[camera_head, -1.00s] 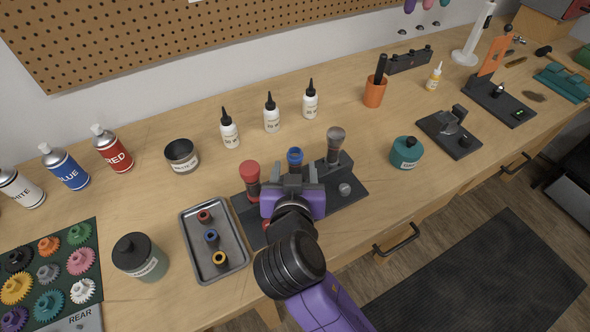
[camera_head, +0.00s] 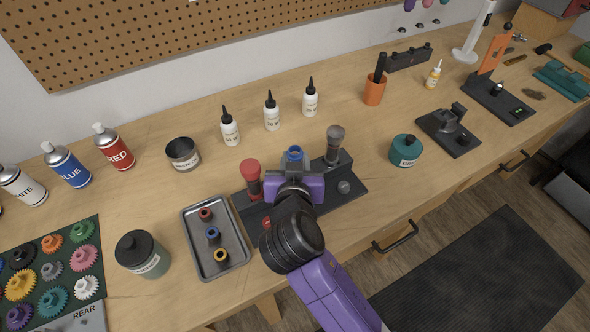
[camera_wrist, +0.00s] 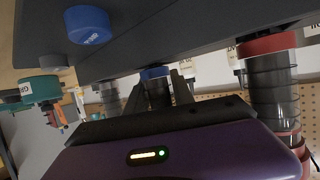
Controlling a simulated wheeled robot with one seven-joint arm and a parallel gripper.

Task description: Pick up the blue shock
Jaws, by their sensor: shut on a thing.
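The blue shock (camera_head: 294,153) shows its blue top just beyond my gripper (camera_head: 293,170) in the head view. My gripper is shut on it, with a finger on each side. In the wrist view, which looks upside down, the blue collar and dark body of the blue shock (camera_wrist: 155,75) stand between my fingertips (camera_wrist: 158,93). The collar is close to the dark stand (camera_wrist: 200,35); I cannot tell whether they touch. My gripper and wrist hide most of the shock in the head view.
A red shock (camera_head: 250,178) stands close on the left, a grey one (camera_head: 334,145) on the right, both on the dark stand (camera_head: 350,198). A tray (camera_head: 236,262) with coloured rings lies left. White bottles (camera_head: 271,115) stand behind. A teal jar (camera_head: 405,150) stands right.

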